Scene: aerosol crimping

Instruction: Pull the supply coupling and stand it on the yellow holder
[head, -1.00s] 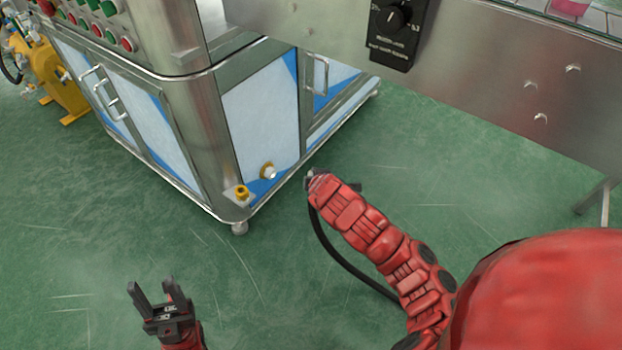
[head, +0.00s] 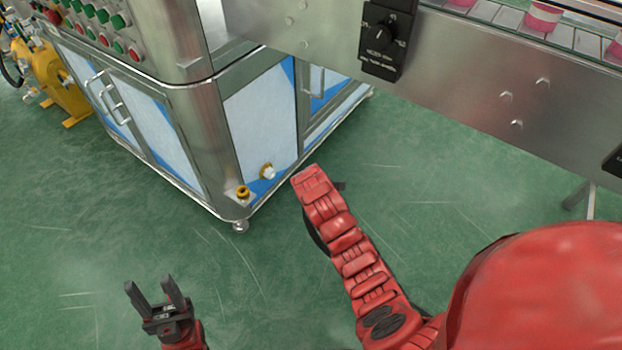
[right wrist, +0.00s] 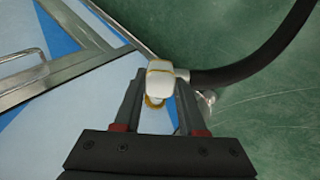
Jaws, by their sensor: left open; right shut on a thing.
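The supply coupling (right wrist: 160,78) is a white elbow piece with a black hose (right wrist: 255,62) running off to the upper right in the right wrist view. My right gripper (right wrist: 158,92) is shut on it. A brass-coloured ring shows just below the white piece between the fingers; I cannot tell whether it belongs to the coupling. In the head view my right arm hides the coupling and fingers. The yellow holder (head: 243,192) sits at the machine's lower front corner. A brass and white port (head: 267,171) is on the panel beside it. My left gripper (head: 155,292) is open and empty over the floor.
The steel machine cabinet (head: 259,115) has blue and white panels. A conveyor side rail with a black dial box (head: 388,38) crosses the upper right. A yellow machine (head: 62,85) stands at the far left. Green floor (head: 120,215) is clear in front.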

